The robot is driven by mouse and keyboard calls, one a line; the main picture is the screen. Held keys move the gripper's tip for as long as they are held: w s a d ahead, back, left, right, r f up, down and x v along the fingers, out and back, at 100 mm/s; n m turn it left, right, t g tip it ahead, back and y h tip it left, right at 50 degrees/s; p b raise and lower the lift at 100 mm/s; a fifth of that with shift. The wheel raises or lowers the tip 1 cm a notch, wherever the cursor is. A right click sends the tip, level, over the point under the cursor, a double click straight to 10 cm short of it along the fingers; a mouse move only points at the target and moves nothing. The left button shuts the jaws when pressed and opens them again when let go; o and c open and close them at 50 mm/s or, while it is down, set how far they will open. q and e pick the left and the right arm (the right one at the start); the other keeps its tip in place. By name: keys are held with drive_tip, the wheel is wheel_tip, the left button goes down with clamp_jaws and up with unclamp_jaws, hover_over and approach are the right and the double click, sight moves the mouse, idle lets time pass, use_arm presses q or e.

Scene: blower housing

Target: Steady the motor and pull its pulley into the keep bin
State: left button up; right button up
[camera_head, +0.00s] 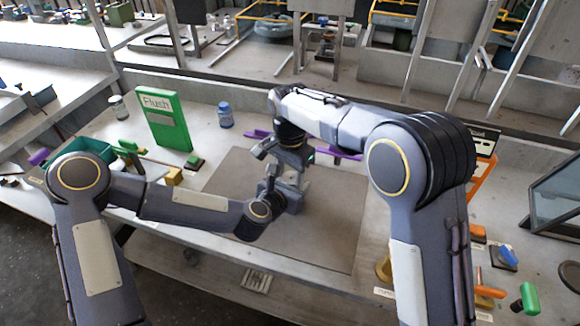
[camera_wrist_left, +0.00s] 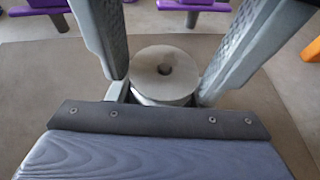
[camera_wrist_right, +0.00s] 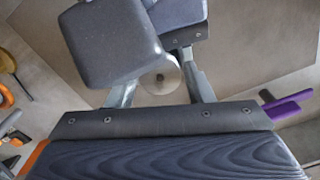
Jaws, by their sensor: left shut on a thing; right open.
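A grey disc with a central hole, which looks like the pulley (camera_wrist_left: 165,70), sits on top of the motor, whose body is mostly hidden below it. The disc also shows in the right wrist view (camera_wrist_right: 160,78), between my right fingers. My left gripper (camera_head: 268,188) reaches in from the side and is shut on the motor, low down. My right gripper (camera_head: 290,158) comes down from above, open, its fingers on either side of the disc; I cannot tell whether they touch it. The motor stands on a grey-brown mat (camera_head: 330,225). No bin is clearly marked as the keep bin.
A green tray (camera_head: 85,147) lies at the left, partly behind my left arm. A green "Flush" board (camera_head: 165,118) and a blue jar (camera_head: 225,115) stand at the back left. Purple parts (camera_head: 345,153) lie behind the grippers. Orange and green-handled items (camera_head: 525,298) lie front right.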

sight(290, 178)
drive_tip(key=c, duration=0.9)
drive_tip(key=shift+o, duration=0.2)
drive_tip(key=shift+r, duration=0.2)
drive_tip(key=shift+r, duration=0.95)
drive_tip(key=shift+r, duration=0.1)
drive_tip(key=shift+r, duration=1.9)
use_arm(q)
drive_tip(key=o, duration=1.4)
